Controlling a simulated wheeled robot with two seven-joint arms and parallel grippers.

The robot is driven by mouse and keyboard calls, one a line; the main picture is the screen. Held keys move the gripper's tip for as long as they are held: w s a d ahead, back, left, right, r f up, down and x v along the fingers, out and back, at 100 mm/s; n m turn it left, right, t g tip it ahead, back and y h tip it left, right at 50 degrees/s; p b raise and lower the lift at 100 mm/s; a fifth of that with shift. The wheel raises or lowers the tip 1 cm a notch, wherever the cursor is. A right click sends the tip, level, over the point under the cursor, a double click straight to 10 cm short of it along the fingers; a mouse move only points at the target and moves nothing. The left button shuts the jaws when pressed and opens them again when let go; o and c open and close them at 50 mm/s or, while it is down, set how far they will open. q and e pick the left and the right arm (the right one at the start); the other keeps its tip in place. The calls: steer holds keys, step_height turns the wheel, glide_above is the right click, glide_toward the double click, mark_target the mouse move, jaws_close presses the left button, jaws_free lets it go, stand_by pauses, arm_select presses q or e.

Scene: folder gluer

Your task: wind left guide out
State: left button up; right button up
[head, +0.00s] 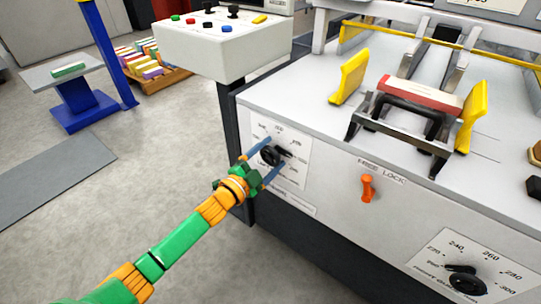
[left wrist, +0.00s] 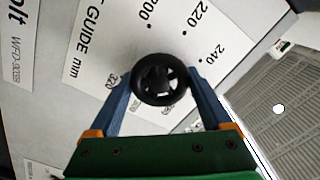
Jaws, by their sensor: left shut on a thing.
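The left guide dial is a round black knob (head: 270,155) on a white scale plate (head: 292,150) at the left of the machine's front panel. In the left wrist view the black knob (left wrist: 160,80) sits between my two blue fingers, over a plate reading "GUIDE mm". My left gripper (head: 276,153) is shut on the knob, one finger on each side. The knob's pointer against the scale is hard to read. My right gripper is out of view.
A second black dial (head: 466,280) with its own scale is at the lower right of the panel. An orange lock lever (head: 367,188) sits between the dials. The right yellow guide (head: 472,115) stands above. A control box (head: 205,50) with buttons is at the upper left.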

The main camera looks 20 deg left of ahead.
arm_select(q)
steer(key=o, duration=1.2)
steer(key=shift+c, duration=0.2)
steer(key=p+v, duration=0.1)
steer(key=v, duration=0.6)
